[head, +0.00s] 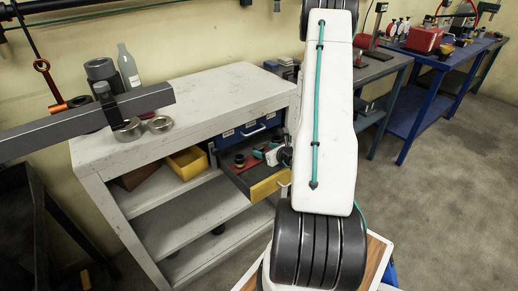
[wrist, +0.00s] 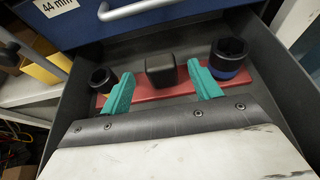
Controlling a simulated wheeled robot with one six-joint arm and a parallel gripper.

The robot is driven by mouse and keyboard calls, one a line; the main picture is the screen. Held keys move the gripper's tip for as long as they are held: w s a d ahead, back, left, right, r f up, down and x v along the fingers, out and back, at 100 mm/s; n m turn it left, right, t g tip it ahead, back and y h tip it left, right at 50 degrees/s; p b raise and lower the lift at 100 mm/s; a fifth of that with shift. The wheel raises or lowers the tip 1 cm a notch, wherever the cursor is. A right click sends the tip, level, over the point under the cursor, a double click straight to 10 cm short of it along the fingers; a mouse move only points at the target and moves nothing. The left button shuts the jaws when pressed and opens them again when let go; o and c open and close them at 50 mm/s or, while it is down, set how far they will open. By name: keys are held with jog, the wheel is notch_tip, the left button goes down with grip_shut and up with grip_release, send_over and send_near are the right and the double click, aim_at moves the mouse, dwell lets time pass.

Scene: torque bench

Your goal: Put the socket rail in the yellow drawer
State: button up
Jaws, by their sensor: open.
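The yellow drawer (head: 272,186) is pulled out under the blue drawer of the white bench. The socket rail is a red bar with a black block in its middle and a dark socket at each end; it lies inside the open drawer in the wrist view (wrist: 180,91). The right socket has a blue band. My gripper (wrist: 160,76) is open, its teal fingers on either side of the black block with gaps showing. It reaches into the drawer in the head view (head: 271,156). The fingers and gripper body hide part of the rail and the drawer floor.
A blue drawer (head: 240,133) with a handle is shut just above the open one. A yellow bin (head: 187,163) sits on the shelf to the left. A grey beam (head: 60,130), metal rings and a bottle (head: 128,68) are at the bench top's left; its right part is clear.

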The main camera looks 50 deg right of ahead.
jog(key=v, duration=0.5)
jog(key=shift+s, duration=0.2)
jog(key=w+a+r+n+y, duration=0.4)
jog(key=a+r+n+y, duration=0.15)
jog(key=a+r, duration=0.3)
jog(key=w+a+r+n+y, duration=0.45)
jog(key=a+r+n, duration=0.25)
jog(key=a, duration=0.3)
jog(key=s+a+r+n+g+y, duration=0.25)
jog(key=a+r+n+g, duration=0.35)
jog(key=a, duration=0.4)
jog(key=s+a+r+n+g+h, duration=0.1)
jog(key=s+a+r+n+g, duration=0.15)
jog(key=s+a+n, duration=0.3)
jog(key=s+a+r+n+g, duration=0.2)
jog(key=s+a+n+g, duration=0.25)
jog(key=n, duration=0.25)
jog(key=s+d+r+n+h, duration=0.1)
jog(key=s+r+n+h, duration=0.1)
jog(key=s+n+h, duration=0.2)
jog(key=s+d+r+n+t+h, duration=0.1)
jog(key=s+r+n+h, duration=0.1)
jog(key=s, duration=0.4)
jog(key=shift+d+r+n+h, duration=0.3)
jog(key=shift+n+h, duration=0.6)
jog(key=shift+h, duration=0.25)
